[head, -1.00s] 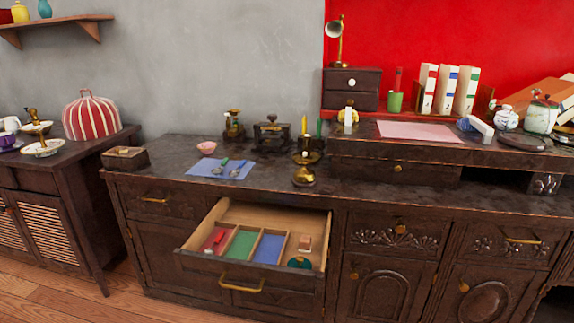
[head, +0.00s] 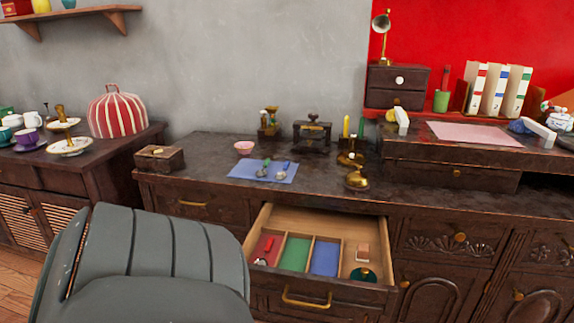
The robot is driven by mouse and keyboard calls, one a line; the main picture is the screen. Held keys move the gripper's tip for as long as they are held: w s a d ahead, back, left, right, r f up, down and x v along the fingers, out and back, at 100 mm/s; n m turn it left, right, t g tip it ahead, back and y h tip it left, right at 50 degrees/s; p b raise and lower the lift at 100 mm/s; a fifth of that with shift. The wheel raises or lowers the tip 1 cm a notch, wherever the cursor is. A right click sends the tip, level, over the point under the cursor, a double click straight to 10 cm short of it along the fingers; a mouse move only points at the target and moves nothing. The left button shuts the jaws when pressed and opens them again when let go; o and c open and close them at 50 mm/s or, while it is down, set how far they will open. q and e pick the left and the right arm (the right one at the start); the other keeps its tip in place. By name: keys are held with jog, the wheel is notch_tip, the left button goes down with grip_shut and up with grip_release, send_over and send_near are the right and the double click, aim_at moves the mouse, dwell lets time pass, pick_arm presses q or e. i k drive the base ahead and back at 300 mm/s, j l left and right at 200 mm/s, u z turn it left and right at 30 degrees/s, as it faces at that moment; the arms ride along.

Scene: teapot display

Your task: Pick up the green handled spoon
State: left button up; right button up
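A green handled spoon (head: 263,168) lies on a blue mat (head: 245,172) on the dark wooden counter. A second spoon with a blue handle (head: 284,170) lies to its right on the same mat. Neither gripper is in view.
Below the mat, an open drawer (head: 297,295) juts out, with red, green and blue lined compartments. A pink bowl (head: 244,147), a small wooden box (head: 159,158) and a brass bell (head: 357,179) stand on the counter around the mat.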

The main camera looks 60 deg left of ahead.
aim_at(261, 173)
jog(key=k+j+z, duration=0.3)
jog(key=j, duration=0.2)
jog(key=k+j+z, duration=0.4)
jog(key=k+j, duration=0.8)
